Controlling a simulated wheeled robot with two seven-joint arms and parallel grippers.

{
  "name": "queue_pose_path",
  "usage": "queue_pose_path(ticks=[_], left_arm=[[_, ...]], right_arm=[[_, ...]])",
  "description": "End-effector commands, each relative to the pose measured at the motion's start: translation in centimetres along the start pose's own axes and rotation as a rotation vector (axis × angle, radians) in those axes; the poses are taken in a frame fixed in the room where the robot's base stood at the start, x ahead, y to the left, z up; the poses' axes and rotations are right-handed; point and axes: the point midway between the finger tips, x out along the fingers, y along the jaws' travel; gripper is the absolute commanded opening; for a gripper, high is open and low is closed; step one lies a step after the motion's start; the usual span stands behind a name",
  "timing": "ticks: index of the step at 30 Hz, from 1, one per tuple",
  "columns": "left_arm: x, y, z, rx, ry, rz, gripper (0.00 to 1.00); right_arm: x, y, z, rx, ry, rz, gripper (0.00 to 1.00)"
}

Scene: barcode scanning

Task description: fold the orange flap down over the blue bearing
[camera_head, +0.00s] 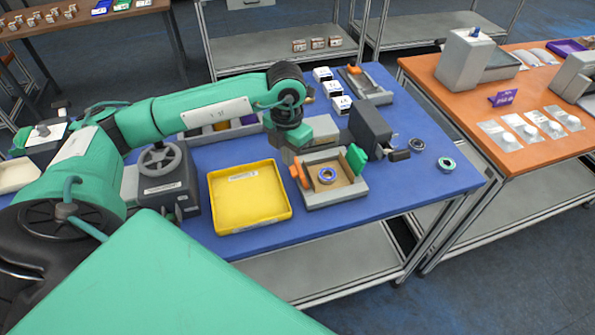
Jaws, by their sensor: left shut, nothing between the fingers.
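The blue bearing (327,175), a small ring, lies on the brown floor of a grey fixture (337,200) on the blue table. The orange flap (300,176) stands raised at the fixture's left side and does not cover the bearing. A green flap (357,158) stands raised at the right side. My left gripper (292,152) is shut and empty, just behind the fixture and close to the orange flap. Its fingertips are small and partly hidden, so I cannot tell whether they touch the flap. My right gripper is not in view.
A yellow tray (249,226) sits left of the fixture, beside a dark machine with a handwheel (160,160). A dark grey device (371,128) stands behind right. Loose rings (446,164) lie on the table's right. The table's front right strip is clear.

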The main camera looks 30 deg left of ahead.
Motion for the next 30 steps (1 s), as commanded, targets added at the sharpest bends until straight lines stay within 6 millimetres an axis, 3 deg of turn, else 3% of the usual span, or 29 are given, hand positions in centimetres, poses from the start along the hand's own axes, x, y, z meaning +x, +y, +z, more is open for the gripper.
queue_pose_path(ticks=[15, 30], left_arm=[[-5.5, 0.1, 0.1, -0.002, -0.005, 0.003, 0.0], [-5.6, 0.1, 0.1, -0.003, -0.004, 0.003, 0.0]], right_arm=[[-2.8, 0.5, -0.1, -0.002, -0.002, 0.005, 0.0], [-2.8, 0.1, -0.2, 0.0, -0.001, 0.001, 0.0]])
